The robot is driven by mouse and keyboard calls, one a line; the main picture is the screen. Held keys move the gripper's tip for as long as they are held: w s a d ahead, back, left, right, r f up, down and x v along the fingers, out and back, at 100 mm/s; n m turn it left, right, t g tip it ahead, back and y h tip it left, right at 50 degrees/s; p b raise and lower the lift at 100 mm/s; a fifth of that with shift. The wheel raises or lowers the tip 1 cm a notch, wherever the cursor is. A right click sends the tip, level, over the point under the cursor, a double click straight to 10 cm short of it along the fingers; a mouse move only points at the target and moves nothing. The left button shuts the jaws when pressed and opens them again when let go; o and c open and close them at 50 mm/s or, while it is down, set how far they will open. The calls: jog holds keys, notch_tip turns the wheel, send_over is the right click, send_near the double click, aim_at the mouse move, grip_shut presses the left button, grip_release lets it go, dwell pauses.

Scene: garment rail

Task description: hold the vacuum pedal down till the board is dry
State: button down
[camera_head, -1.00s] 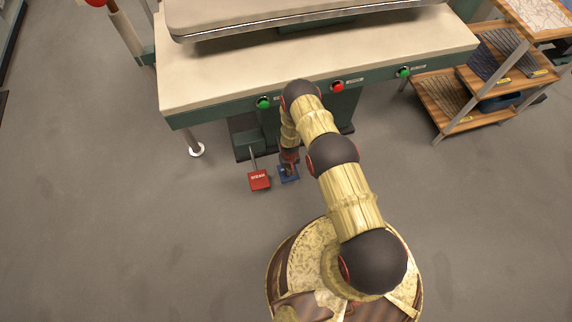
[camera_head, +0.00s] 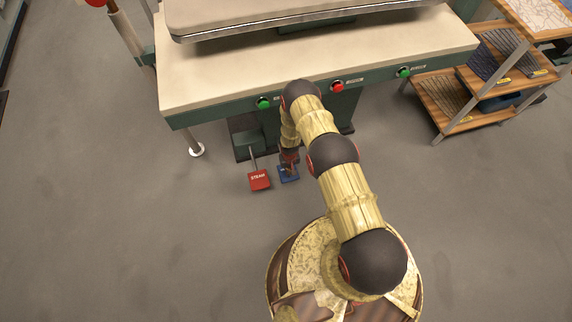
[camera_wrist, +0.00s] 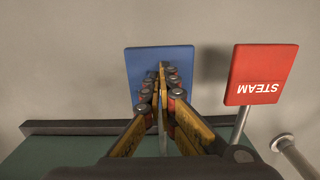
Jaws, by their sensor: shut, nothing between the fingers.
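The blue pedal (camera_head: 289,174) is beside the red steam pedal, low in front of the pressing machine. My gripper (camera_wrist: 162,72) is shut and empty, with its fingertips over the blue pedal (camera_wrist: 140,62) in the wrist view. The fingertips look to be on the pedal's plate, but the wrist view does not show for certain that they touch it or how far it is down. The blue pedal's label is hidden. The padded board (camera_head: 300,72) of the machine is pale; I cannot tell whether it is damp.
The red pedal marked STEAM (camera_head: 259,180) stands just left of the blue one; it shows at right in the wrist view (camera_wrist: 262,74). Green (camera_head: 263,103) and red (camera_head: 338,87) buttons line the machine's front. A wooden shelf unit (camera_head: 470,105) stands right. Floor at left is clear.

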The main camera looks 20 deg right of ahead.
jog(key=shift+f, duration=3.45)
jog(key=shift+s, duration=0.15)
dwell(1.1)
jog(key=shift+w+r+p, duration=0.2)
jog(key=shift+r+p, duration=1.1)
jog(key=shift+r, duration=1)
jog(key=shift+r+p, duration=1.45)
jog(key=shift+r, duration=1.2)
jog(key=shift+s, duration=0.1)
